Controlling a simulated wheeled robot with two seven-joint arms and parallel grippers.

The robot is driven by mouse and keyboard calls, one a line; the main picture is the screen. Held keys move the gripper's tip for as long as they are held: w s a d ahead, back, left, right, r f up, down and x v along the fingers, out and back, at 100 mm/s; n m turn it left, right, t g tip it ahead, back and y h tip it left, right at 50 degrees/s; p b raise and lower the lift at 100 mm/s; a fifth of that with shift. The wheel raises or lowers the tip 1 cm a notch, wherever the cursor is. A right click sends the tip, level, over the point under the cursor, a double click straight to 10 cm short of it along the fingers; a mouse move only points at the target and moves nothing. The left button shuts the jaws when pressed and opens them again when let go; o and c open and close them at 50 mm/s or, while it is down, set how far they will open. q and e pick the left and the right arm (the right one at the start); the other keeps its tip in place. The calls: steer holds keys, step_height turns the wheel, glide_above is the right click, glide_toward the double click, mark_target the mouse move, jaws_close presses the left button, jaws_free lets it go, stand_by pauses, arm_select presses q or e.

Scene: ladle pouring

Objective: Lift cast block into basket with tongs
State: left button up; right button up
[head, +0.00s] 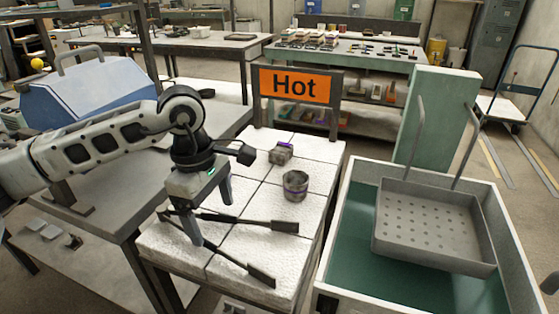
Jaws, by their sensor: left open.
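The cast block (281,153) is a small grey block on the white tiled table, below the Hot sign. The tongs (252,222) lie on the same table, their two dark-tipped arms spread apart and pointing right. My left gripper (208,213) points down at the left part of the tongs, open, with its fingers spread. Whether the fingers touch the tongs I cannot tell. The basket (435,225) is a grey perforated tray with two tall handles, in a pale-rimmed tank (346,245) at the right.
A small grey cup (295,186) stands on the tiles between the block and the tongs. The orange Hot sign (295,86) rises at the table's back edge. A green panel (432,118) stands behind the tank. A blue hooded box (88,92) is at the left.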

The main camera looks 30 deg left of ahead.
mark_target(220, 237)
arm_select(q)
step_height(220, 237, down, 3)
steer(key=shift+d+r+b, duration=0.1)
steer(key=shift+r+b, duration=0.1)
steer(key=shift+b, duration=0.6)
steer(key=shift+d+f+b, duration=0.1)
steer(key=shift+f+b, duration=0.3)
steer(key=shift+f, duration=0.05)
arm_select(e)
steer(key=shift+s+a+f, duration=0.1)
steer(key=shift+a+f, duration=0.05)
steer(key=shift+f, duration=0.45)
steer(key=shift+s, duration=0.1)
arm_select(q)
steer(key=c, duration=0.7)
steer(key=shift+r, duration=0.1)
arm_select(e)
steer(key=shift+r, duration=0.1)
